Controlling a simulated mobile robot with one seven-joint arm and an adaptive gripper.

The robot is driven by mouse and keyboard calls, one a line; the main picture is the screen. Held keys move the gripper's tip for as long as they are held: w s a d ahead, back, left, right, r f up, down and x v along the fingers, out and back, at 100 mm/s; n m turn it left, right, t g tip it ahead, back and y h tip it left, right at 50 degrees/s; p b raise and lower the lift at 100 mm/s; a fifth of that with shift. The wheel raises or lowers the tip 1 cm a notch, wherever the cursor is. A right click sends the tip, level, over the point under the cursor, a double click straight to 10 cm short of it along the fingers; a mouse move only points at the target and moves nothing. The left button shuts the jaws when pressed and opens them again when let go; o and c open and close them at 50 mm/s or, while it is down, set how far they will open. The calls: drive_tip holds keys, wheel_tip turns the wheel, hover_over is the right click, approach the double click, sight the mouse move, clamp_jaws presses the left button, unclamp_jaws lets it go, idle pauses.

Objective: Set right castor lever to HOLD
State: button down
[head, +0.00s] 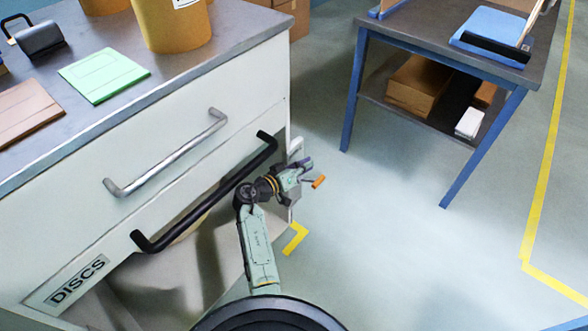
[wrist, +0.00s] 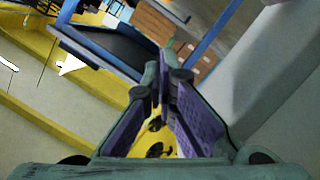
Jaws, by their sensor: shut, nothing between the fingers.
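A small orange bar (head: 319,181) shows just right of the fingertips in the head view. It may be the right castor lever, but I cannot tell, nor whether the fingers touch it. No HOLD marking is legible. A yellow surface with black marks (wrist: 158,150) shows between the fingers in the wrist view.
The cabinet has a silver handle (head: 170,155) and a black handle (head: 205,195). A DISCS label (head: 77,282) is at lower left. A blue-legged table (head: 355,85) stands at right with boxes on its shelf. Open floor (head: 400,250) lies between, with yellow floor lines (head: 540,170).

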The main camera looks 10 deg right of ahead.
sight(316, 186)
drive_tip(key=s+f, duration=0.1)
drive_tip(key=s+d+f, duration=0.1)
drive_tip(key=f, duration=0.1)
drive_tip(key=shift+f+p, duration=0.15)
drive_tip(key=shift+p, duration=0.2)
drive_tip(key=f+m+b, duration=0.1)
drive_tip(key=b, duration=0.1)
drive_tip(key=s+d+f+b, duration=0.1)
drive_tip(key=b, duration=0.2)
drive_tip(key=shift+s+f+m+y, duration=0.2)
drive_tip(key=shift+m+y, duration=0.1)
drive_tip(key=shift+m, duration=0.1)
drive_tip(key=shift+s+d+f+m+t+b, duration=0.35)
drive_tip(key=shift+m+b, duration=0.25)
drive_tip(key=shift+b, duration=0.65)
drive_tip(key=shift+s+d+m+y+b, duration=0.2)
drive_tip(key=shift+m+y+b, duration=0.15)
drive_tip(key=shift+b, duration=0.35)
